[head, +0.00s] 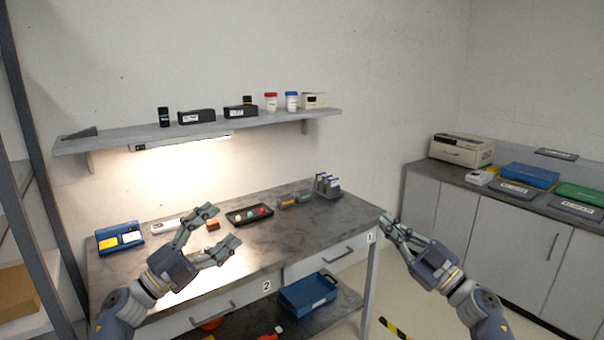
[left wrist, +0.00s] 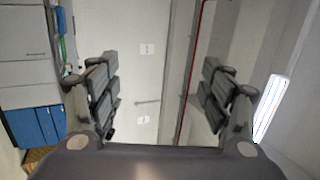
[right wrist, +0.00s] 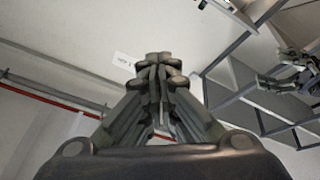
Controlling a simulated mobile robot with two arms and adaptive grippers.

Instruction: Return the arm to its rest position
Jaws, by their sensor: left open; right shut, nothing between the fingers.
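My left gripper (head: 222,235) is raised in front of the workbench in the head view, its fingers spread wide. It is empty, and the left wrist view (left wrist: 160,95) shows a clear gap between its fingers. My right gripper (head: 388,224) is in the air just right of the bench's right end. In the right wrist view (right wrist: 158,60) its fingers are pressed together with nothing between them. Neither gripper appears to touch anything. Both forearms come up from the bottom of the head view.
The workbench (head: 290,236) holds a blue case (head: 120,238), a dark tray (head: 236,218) with small coloured items, and a grey rack (head: 326,190). A wall shelf (head: 110,143) hangs above. A blue bin (head: 308,294) sits below. Cabinets (head: 500,225) stand at right, beyond open floor.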

